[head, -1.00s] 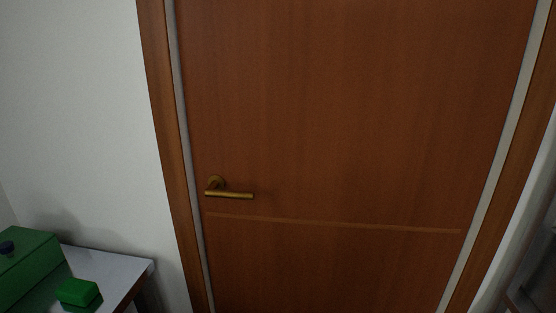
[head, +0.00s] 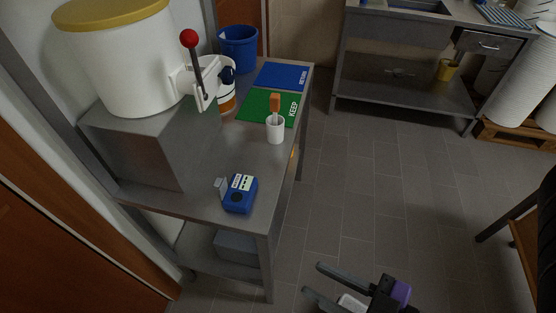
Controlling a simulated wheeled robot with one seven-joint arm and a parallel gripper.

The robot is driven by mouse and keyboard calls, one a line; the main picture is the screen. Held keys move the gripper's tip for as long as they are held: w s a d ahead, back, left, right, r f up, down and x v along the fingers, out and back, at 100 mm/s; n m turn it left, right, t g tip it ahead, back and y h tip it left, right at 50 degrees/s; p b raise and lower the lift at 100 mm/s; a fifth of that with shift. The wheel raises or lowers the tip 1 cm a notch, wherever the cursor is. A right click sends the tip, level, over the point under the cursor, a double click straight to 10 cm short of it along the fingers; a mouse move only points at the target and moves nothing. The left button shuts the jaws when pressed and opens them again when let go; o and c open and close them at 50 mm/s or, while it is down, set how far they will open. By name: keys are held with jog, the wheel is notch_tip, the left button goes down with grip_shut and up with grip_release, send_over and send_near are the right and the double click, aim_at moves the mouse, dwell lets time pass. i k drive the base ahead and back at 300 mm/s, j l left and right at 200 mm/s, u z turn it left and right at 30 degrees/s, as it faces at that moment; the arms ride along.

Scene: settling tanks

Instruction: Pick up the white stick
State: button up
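I cannot make out a clear white stick. A white cup (head: 275,132) stands on the grey metal bench (head: 205,200), and an orange-topped item (head: 275,103) with a pale shaft stands upright in it. I cannot tell whether that is the stick. My gripper (head: 312,278) is at the bottom, over the floor to the right of the bench. Its two dark fingers are apart and point left. A pale patch shows by the fingers' base, and I cannot tell what it is. The gripper is well away from the cup.
The bench holds a blue device (head: 240,194), a green KEEP mat (head: 262,108), a blue RETURN mat (head: 283,76), a blue bucket (head: 238,48) and a white tank (head: 118,62) with a red-knobbed lever (head: 190,40). A sink bench (head: 400,84) stands behind. Tiled floor between is clear.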

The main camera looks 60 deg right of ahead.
aim_at(275, 97)
jog(key=z, duration=0.25)
jog(key=i+j+z, duration=0.2)
jog(key=j+z, duration=0.15)
jog(key=j, duration=0.3)
jog(key=i+j+z, duration=0.15)
jog(key=j+z, duration=0.2)
jog(key=j, duration=0.35)
jog(key=j+z, duration=0.35)
jog(key=j, duration=0.35)
jog(key=i, duration=0.05)
